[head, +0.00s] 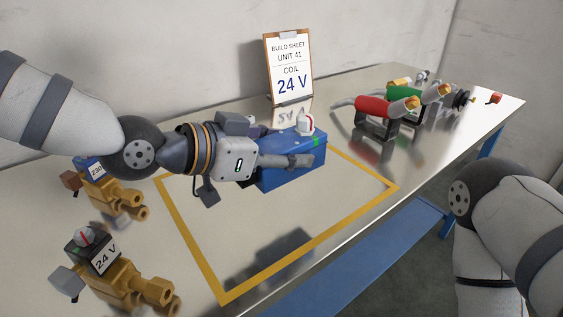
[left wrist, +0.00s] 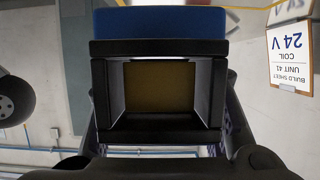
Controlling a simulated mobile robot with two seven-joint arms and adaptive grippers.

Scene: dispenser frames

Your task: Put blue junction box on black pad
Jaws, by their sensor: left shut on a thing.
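The blue junction box (head: 291,168) has a white knob with a red mark on top. My left gripper (head: 288,160) is shut on it and holds it in the air over the yellow-outlined area of the table. In the left wrist view, a blue strip of the box (left wrist: 160,22) shows above the dark gripper parts. A dark, shadow-like patch lies on the table below the box; I cannot make out a separate black pad. My right gripper is outside the picture; only my right arm shows at the right.
Brass valves with coils, one marked 24 V (head: 106,258), stand at the left. A build sheet (head: 289,66) reading COIL 24 V stands at the back. Red (head: 372,107) and green (head: 405,100) tools sit at the back right. The yellow outline (head: 190,240) encloses bare table.

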